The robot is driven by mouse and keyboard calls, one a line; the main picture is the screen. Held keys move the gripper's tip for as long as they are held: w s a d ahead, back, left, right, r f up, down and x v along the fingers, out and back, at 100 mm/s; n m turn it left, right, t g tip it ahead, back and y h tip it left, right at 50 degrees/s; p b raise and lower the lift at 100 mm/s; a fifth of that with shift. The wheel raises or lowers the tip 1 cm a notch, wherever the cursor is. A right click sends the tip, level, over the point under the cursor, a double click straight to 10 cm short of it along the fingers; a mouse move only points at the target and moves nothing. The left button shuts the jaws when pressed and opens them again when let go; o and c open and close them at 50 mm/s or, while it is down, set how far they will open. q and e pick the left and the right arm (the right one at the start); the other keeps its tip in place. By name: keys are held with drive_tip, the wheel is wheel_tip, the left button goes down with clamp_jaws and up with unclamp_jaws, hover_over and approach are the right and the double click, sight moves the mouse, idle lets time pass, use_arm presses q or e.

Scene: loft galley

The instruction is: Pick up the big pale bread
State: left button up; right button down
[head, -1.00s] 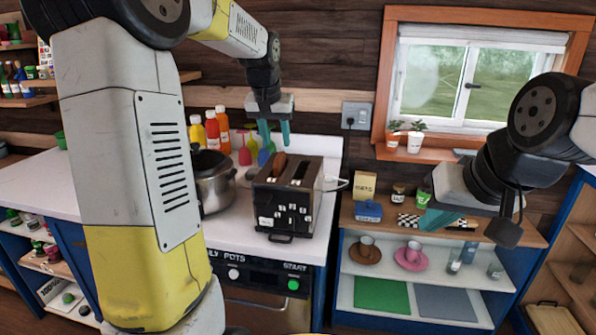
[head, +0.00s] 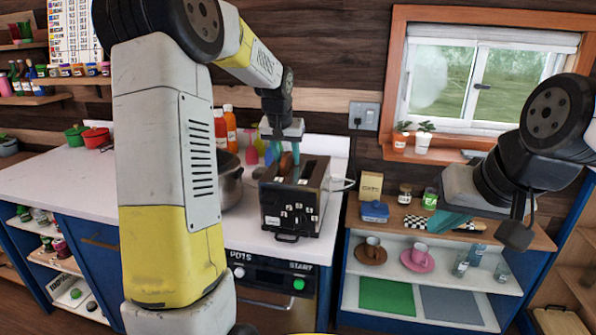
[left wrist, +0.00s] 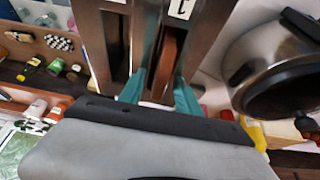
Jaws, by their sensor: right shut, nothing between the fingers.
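A brown bread slice (head: 287,160) stands upright in the left slot of the metal toaster (head: 312,205), its top sticking out. It also shows in the left wrist view (left wrist: 169,62). I make out no clearly pale bread. My left gripper (head: 281,145) points down over the toaster. Its teal fingers are apart, and the left wrist view shows the slice's edge between their tips (left wrist: 158,88), with a gap on the left side. My right gripper (head: 440,221) is shut and empty, over the right shelf unit.
A metal pot (head: 228,182) stands close left of the toaster, with sauce bottles (head: 230,128) behind. A shelf unit right holds jars, a checkered item (head: 416,222), cups and saucers. The white counter (head: 60,180) at left is largely clear.

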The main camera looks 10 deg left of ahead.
use_arm(q)
drive_tip(key=shift+f, duration=0.1)
clamp_jaws()
idle(0.3)
